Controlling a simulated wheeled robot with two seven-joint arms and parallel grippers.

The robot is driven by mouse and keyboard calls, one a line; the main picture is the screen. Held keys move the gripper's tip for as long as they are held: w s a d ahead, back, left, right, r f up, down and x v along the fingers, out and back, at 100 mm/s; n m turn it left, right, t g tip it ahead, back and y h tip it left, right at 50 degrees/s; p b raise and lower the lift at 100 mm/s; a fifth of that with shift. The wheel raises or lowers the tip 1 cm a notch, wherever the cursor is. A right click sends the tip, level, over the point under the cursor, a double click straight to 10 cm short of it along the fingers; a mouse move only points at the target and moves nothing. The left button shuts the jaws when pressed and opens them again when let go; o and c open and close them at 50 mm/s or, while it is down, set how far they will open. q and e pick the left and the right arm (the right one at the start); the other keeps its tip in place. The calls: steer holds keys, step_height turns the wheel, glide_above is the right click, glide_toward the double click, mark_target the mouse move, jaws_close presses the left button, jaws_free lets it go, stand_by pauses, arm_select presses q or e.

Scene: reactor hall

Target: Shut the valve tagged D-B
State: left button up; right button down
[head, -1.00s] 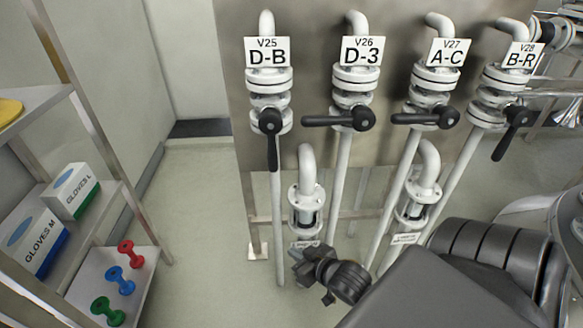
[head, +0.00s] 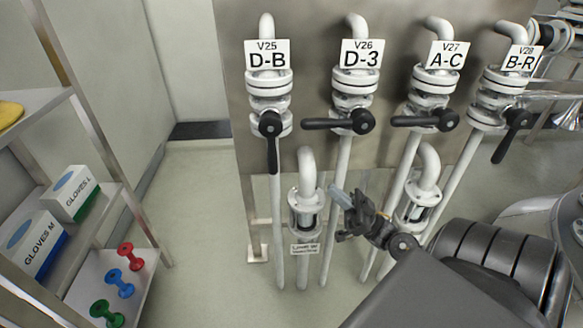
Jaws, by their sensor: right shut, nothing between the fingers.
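The valve tagged D-B (head: 268,54) is the leftmost on the panel. Its black lever (head: 272,150) points straight down, in line with its white pipe. My right gripper (head: 338,197) is shut and empty. It is below and to the right of the D-B lever, apart from it, in front of the lower pipework under D-3. My left gripper is not in view.
The D-3 lever (head: 330,124) and A-C lever (head: 416,120) point left; the B-R lever (head: 511,135) hangs down. A lower white pipe bend (head: 307,160) stands right of the D-B pipe. A shelf with glove boxes (head: 34,240) is at left.

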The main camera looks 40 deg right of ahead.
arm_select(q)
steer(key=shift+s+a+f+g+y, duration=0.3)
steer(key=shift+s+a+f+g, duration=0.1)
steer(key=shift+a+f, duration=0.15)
arm_select(e)
steer(key=w+a+f+x, duration=0.1)
steer(key=f+x, duration=0.1)
steer(key=x, duration=1)
steer(key=shift+w+a+r, duration=0.3)
steer(key=shift+w+a, duration=0.05)
steer(key=shift+w, duration=0.1)
